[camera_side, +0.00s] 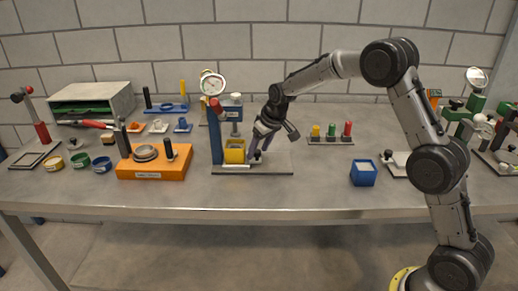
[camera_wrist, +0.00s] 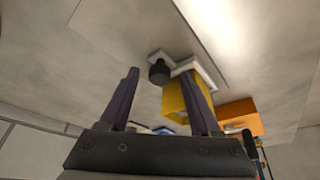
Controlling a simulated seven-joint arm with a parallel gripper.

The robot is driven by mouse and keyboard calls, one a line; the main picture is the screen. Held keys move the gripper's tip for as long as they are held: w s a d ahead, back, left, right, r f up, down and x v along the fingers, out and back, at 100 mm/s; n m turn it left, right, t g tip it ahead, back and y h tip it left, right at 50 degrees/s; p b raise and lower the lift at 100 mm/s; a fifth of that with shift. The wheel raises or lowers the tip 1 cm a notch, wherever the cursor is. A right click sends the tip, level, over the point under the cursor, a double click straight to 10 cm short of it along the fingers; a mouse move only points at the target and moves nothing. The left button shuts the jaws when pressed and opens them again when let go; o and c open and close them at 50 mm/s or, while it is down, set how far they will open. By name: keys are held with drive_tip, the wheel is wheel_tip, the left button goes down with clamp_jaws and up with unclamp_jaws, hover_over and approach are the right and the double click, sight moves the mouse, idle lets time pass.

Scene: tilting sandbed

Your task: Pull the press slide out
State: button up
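The press (camera_side: 216,135) is a blue column with a dial gauge on top, on a grey base plate. A yellow box (camera_side: 235,152) sits low in it and also shows in the wrist view (camera_wrist: 176,103). The pale press slide (camera_wrist: 212,72) is partly hidden by the yellow box. Its black knob (camera_wrist: 159,74) stands to the right of the box in the side view (camera_side: 257,155). My gripper (camera_side: 258,149) points down at the knob. Its fingers are open, with the knob appearing between the fingertips in the wrist view; contact cannot be told.
An orange fixture (camera_side: 153,166) stands left of the press. A rack of coloured pegs (camera_side: 331,134) and a blue box (camera_side: 363,173) stand to the right. The table between the press base and the blue box is clear, as is its front strip.

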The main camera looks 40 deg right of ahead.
clamp_jaws()
idle(1.3)
